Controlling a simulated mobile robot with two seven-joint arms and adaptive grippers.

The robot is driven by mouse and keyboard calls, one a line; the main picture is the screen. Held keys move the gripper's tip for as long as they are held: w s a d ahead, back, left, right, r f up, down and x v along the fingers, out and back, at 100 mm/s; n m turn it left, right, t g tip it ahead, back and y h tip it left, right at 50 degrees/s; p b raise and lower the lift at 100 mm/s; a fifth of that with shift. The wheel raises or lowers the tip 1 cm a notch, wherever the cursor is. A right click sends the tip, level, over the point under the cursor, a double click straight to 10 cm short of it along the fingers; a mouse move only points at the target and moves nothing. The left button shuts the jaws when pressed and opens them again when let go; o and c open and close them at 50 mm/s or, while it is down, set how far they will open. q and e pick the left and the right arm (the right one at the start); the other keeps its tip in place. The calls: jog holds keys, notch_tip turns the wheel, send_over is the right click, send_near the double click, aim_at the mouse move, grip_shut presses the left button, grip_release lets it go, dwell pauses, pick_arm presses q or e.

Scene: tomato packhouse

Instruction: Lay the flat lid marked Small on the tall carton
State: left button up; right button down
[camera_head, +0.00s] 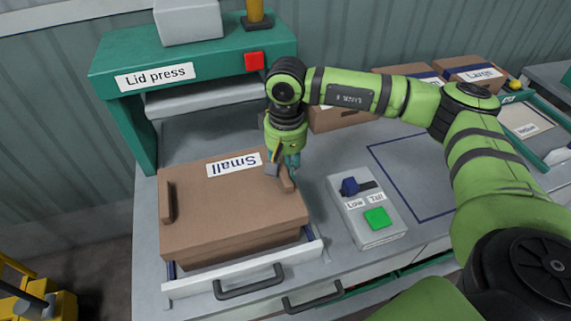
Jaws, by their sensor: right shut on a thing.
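The flat brown lid marked Small (225,205) lies over a brown carton (240,251) in the drawer at the lid press. Its label reads upside down, and it has a raised strip on its left side and one on its right. The lid covers nearly all of the carton; only a band of the front shows, and I cannot tell whether the lid sits fully down. My right gripper (284,170) points down at the lid's right side and is shut on its right strip. My left gripper is not in view.
The green Lid press (190,55) stands behind the lid. The grey drawer (245,281) is pulled out in front. A control box (366,210) with a Low/Tall switch and green button is on the right. More cartons (470,72) stand at the back; a blue-outlined area (415,175) is bare.

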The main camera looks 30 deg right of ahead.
dwell(0.3)
jog(key=c, duration=0.9)
grip_release()
